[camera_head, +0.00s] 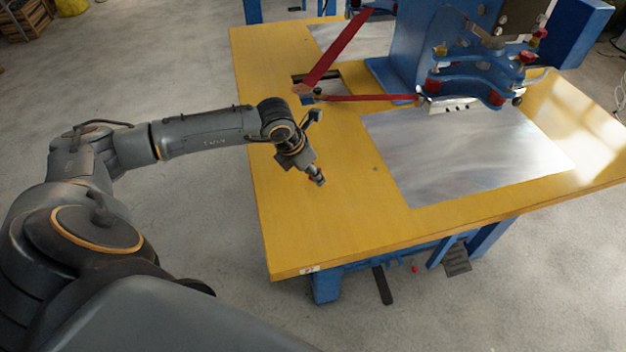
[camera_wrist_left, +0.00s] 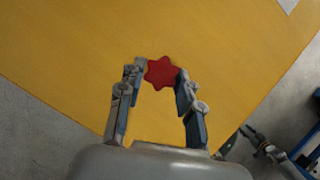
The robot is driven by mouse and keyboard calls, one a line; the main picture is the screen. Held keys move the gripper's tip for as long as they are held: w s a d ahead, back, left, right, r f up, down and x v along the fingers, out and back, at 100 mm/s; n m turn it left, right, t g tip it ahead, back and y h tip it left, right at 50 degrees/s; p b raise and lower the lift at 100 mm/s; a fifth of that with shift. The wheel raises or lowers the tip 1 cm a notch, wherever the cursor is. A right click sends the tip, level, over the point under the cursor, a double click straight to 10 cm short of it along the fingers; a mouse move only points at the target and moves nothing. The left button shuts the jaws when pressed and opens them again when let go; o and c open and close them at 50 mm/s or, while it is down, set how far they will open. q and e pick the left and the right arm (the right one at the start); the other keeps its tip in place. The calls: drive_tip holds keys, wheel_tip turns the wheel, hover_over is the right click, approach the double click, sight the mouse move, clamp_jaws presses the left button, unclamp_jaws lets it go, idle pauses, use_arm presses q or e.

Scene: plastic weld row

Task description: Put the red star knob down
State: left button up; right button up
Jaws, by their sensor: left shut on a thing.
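The red star knob (camera_wrist_left: 160,72) is between the fingertips of my left gripper (camera_wrist_left: 158,76) in the left wrist view. The gripper is shut on it. In the head view my left gripper (camera_head: 318,180) is over the left part of the yellow tabletop (camera_head: 350,225), pointing down. The knob is mostly hidden by the fingers in the head view. I cannot tell whether the knob touches the tabletop.
A blue welding machine (camera_head: 470,60) with red arms stands at the back of the table. A shiny metal plate (camera_head: 460,160) lies right of my left gripper. The yellow surface around and in front of the gripper is clear. The table's left and front edges are near.

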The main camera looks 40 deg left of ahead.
sight(313, 189)
use_arm(q)
drive_tip(key=b+x, duration=0.1)
drive_tip(key=x, duration=0.1)
drive_tip(key=b+x, duration=0.1)
drive_tip(key=x, duration=0.1)
drive_tip(key=shift+s+a+f, duration=0.15)
drive_tip(key=shift+s+a, duration=0.15)
drive_tip(key=shift+s, duration=0.1)
drive_tip(key=o, duration=1.1)
drive_tip(key=shift+s+r, duration=0.1)
drive_tip(key=shift+r, duration=0.2)
drive_tip(key=v, duration=1.1)
drive_tip(key=shift+s+r+b, duration=0.1)
drive_tip(key=shift+r+b, duration=0.25)
